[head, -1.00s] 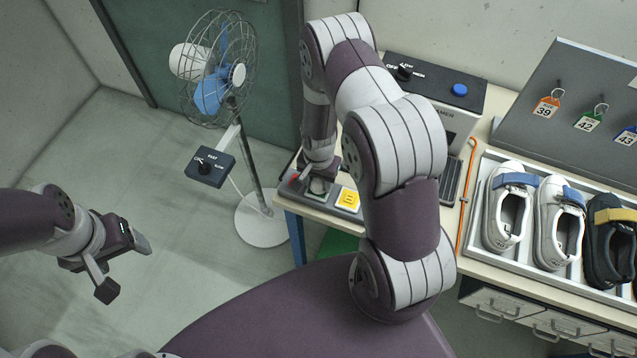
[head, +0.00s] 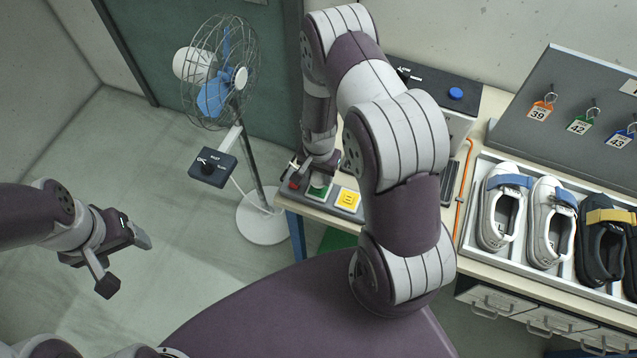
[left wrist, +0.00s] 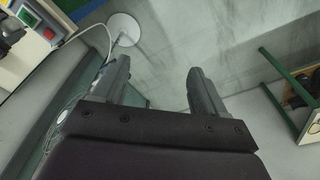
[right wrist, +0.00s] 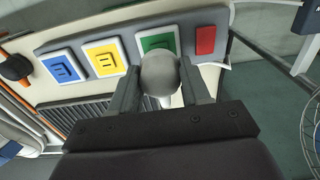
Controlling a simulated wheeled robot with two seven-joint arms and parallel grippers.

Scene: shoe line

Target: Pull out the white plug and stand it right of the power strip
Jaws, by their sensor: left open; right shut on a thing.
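The grey power strip (head: 337,203) lies along the left end of the worktop in the head view. It has blue, yellow and green squares and a red switch (right wrist: 205,40), seen in the right wrist view. My right gripper (right wrist: 160,70) is shut on the pale, rounded white plug (right wrist: 159,75), in front of the green square (right wrist: 158,40). I cannot tell whether its pins are clear of the socket. In the head view my arm hides the strip's right end. My left gripper (head: 126,263) is open and empty over the floor at the left.
A fan (head: 222,80) stands left of the worktop. Behind the strip is a dark box with a blue button (head: 455,93). An orange cable (head: 463,200) and a shoe tray (head: 466,228) lie to the right. A dark grille (right wrist: 95,115) runs beside the strip.

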